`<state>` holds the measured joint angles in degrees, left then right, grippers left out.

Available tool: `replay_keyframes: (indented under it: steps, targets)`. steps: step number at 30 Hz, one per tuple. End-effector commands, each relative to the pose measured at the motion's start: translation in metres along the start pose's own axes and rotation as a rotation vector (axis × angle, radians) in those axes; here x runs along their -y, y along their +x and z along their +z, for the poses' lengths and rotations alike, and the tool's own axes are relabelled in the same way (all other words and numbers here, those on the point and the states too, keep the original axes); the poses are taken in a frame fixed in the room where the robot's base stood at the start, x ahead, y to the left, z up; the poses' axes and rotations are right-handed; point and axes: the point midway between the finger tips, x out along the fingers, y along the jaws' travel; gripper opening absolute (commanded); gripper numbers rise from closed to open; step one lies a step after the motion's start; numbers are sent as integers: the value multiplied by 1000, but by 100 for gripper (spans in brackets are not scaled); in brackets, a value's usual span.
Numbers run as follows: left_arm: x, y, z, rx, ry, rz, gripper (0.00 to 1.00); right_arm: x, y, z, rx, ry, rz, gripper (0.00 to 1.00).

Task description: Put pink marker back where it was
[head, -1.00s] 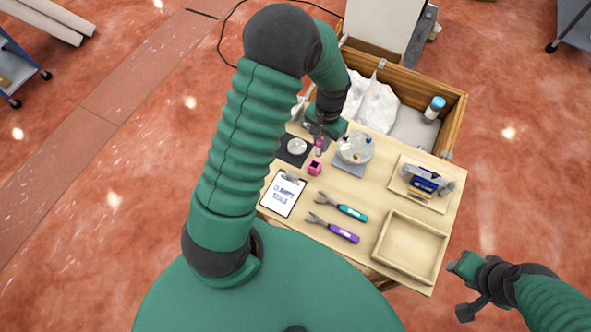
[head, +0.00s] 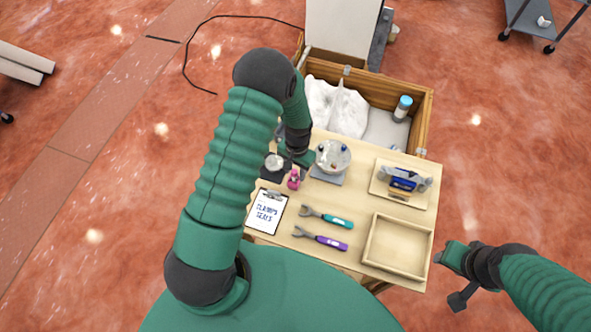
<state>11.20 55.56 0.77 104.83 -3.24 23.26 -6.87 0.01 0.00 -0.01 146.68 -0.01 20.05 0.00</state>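A small pink holder (head: 293,183) stands at the left of the wooden table, above the clipboard. The pink marker (head: 296,172) shows as a small pink patch at the holder's top; I cannot tell whether it is seated inside. My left gripper (head: 291,162) points down right over the marker and holder, at or very near the marker's top. Its fingers are small and partly hidden by its own hand, so its opening is unclear. My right gripper (head: 453,256) is off the table's right edge, away from the marker; its opening is also unclear.
A dark pad with a round pale item (head: 274,162) lies left of the holder, and a round clear container (head: 333,156) stands to its right. A clipboard (head: 268,212), teal tool (head: 328,217), purple tool (head: 321,238) and empty wooden tray (head: 372,248) lie nearer.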

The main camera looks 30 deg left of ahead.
Motion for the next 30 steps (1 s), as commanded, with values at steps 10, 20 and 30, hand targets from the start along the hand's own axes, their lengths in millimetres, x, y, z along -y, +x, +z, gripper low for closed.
replay_keyframes:
  steps: [10,20,30]
  targets:
    - [0,-10,-1,-1,0,0,40,0,2,0,0,0,0,37]
    - [0,-90,-2,-6,0,0,40,0,12,3,0,0,0,37]
    - [-23,-149,22,-73,11,-10,40,0,13,3,0,0,0,37]
